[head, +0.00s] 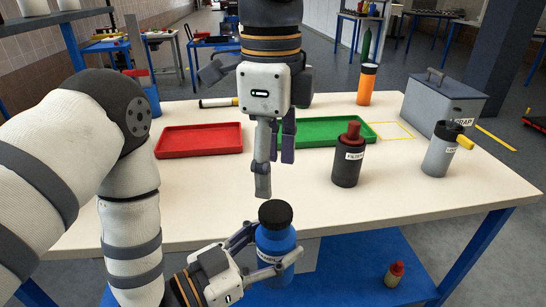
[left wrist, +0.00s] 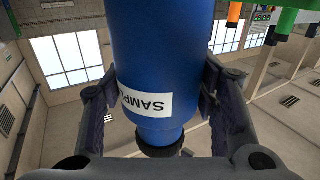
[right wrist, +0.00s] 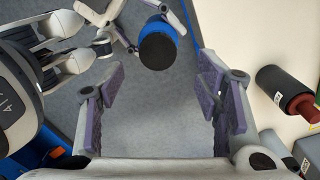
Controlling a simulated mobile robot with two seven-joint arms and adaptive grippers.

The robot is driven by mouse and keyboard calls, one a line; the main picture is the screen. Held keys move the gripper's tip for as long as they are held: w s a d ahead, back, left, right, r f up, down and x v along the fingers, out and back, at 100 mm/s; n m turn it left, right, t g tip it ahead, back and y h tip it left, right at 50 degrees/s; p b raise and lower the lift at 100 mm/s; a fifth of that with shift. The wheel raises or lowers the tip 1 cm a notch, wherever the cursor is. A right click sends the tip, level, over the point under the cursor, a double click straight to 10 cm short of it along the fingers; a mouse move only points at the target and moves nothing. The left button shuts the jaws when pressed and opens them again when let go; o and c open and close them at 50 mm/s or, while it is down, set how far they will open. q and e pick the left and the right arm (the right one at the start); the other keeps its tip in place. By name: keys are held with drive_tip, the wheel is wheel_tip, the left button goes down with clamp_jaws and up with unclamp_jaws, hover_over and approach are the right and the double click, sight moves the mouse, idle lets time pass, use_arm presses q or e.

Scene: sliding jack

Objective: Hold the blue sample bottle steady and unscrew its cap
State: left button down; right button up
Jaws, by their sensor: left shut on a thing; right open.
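The blue sample bottle (head: 276,262) is upright in front of the table's near edge, its black cap (head: 275,213) on top. My left gripper (head: 268,254) is shut on the bottle's body from the side. The left wrist view shows the bottle (left wrist: 170,60) between both fingers, with a white label and the dark cap (left wrist: 160,142). My right gripper (head: 276,174) points down, open and empty, above and beyond the cap. In the right wrist view the cap (right wrist: 157,50) lies ahead of the open right fingers (right wrist: 163,95), apart from them.
On the cream table (head: 220,205) are a red tray (head: 200,140), a green tray (head: 325,131), a dark filter bottle (head: 347,160), a grey bottle with yellow spout (head: 438,155), an orange bottle (head: 366,85) and a grey scrap bin (head: 440,100). A small red-capped bottle (head: 394,275) stands on the blue shelf below.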

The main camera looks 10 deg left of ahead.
sight(273, 208)
wheel_tip(273, 208, down, 8)
drive_tip(key=shift+r, duration=0.1)
drive_tip(key=shift+c, duration=0.3)
